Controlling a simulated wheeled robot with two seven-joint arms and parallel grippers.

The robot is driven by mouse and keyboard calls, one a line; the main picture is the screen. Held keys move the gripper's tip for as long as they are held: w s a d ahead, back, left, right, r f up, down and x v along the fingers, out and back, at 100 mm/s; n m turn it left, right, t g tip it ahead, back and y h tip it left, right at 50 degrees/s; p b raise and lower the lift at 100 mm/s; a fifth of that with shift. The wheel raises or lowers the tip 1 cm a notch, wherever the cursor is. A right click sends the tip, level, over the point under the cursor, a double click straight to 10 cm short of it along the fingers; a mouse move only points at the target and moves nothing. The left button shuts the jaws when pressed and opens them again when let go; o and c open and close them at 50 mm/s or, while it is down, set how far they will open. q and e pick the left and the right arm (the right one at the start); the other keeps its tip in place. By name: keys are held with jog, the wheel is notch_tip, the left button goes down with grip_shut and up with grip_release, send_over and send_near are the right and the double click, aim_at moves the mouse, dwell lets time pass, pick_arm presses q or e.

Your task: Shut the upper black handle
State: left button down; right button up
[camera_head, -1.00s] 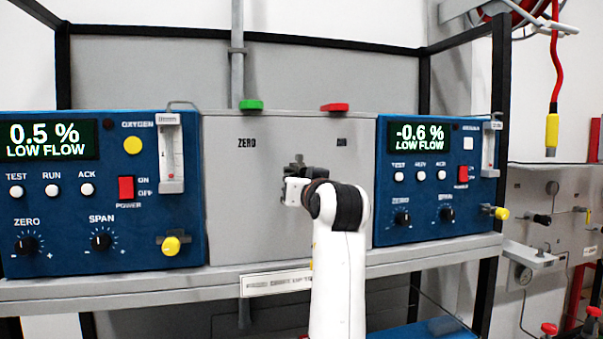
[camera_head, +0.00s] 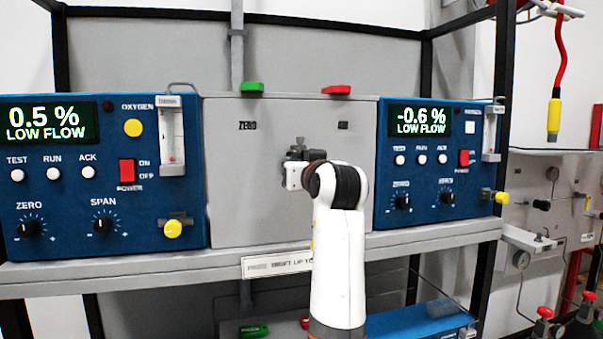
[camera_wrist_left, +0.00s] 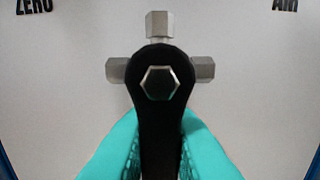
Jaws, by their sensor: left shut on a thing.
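The upper black handle (camera_wrist_left: 160,110) is on the silver valve in the left wrist view, pointing down from a hex nut in front of the grey panel. Silver fittings (camera_wrist_left: 159,25) stick out above and to both sides. My left gripper (camera_wrist_left: 160,145) has its teal fingers shut on the handle, one on each side. In the head view, the valve (camera_head: 297,153) shows just above my left gripper (camera_head: 291,177), and my white arm hides much of it. My right gripper is not in view.
Blue analysers stand left (camera_head: 65,210) and right (camera_head: 430,190) of the grey panel (camera_head: 240,200). Green (camera_head: 252,87) and red (camera_head: 337,90) handles stick out at the panel's top. A grey shelf edge (camera_head: 120,270) runs below. A blue unit (camera_head: 420,320) lies under the shelf.

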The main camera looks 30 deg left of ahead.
pick_arm(q)
jog(key=c, duration=1.4)
grip_release()
jog(key=b+v, duration=0.6)
jog(key=v, duration=0.6)
jog(key=shift+b, duration=0.4)
